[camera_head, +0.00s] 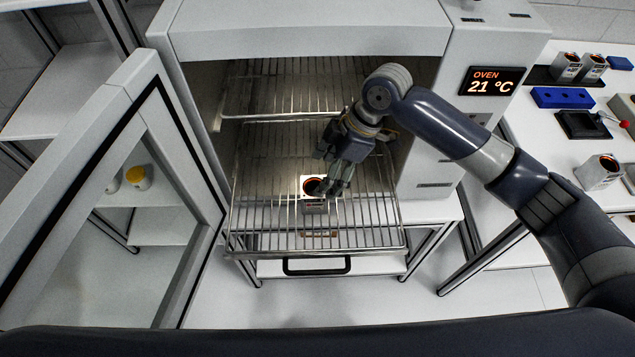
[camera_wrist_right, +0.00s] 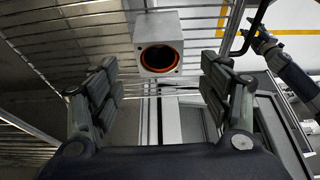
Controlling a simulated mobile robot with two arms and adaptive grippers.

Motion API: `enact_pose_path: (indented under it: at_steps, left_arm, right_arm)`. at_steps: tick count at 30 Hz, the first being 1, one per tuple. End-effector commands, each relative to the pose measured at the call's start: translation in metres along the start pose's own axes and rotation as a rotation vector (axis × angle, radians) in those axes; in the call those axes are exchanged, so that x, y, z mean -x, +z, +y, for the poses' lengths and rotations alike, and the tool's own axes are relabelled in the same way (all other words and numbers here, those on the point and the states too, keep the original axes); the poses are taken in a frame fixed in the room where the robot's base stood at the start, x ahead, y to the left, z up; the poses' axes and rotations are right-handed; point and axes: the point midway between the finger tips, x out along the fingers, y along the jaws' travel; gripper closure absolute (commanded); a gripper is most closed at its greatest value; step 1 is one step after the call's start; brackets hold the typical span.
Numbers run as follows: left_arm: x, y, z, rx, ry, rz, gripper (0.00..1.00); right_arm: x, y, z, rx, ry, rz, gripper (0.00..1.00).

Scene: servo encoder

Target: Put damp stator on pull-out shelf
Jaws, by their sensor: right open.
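The stator (camera_head: 314,196) is a small silver block with a dark round bore ringed in orange-red. It rests on the wire pull-out shelf (camera_head: 265,238), which sticks out of the open oven. My right gripper (camera_head: 338,187) is just above and beside the stator in the head view, partly covering it. In the right wrist view the stator (camera_wrist_right: 158,43) sits ahead, between the lines of my right gripper's spread fingers (camera_wrist_right: 160,90), with gaps on both sides. The right gripper is open and holds nothing. My left gripper is not in view. Dampness cannot be seen.
The oven door (camera_head: 100,150) stands open at the left. A second rack (camera_head: 285,90) is higher inside the oven. The oven display (camera_head: 492,81) reads 21 °C. The bench (camera_head: 525,150) at right holds other silver blocks, blue parts and a red-knobbed lever. The shelf's front is free.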

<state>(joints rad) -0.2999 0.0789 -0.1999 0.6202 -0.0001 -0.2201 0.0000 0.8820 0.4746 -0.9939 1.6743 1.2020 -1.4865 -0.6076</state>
Motion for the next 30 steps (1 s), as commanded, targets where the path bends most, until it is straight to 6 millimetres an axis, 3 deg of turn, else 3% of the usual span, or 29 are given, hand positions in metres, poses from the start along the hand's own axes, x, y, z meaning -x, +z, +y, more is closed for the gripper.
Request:
enact_pose_path:
  at_steps: [4,10,30]
  left_arm:
    - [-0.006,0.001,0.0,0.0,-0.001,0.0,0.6]
    - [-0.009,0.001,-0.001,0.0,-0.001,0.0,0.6]
    - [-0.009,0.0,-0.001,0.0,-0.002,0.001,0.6]
  right_arm:
    - [0.029,0.001,0.001,0.0,0.003,0.0,0.29]
    - [0.05,0.0,0.0,0.0,0.001,0.001,0.29]
    - [0.054,0.0,0.0,-0.001,-0.001,0.001,0.29]
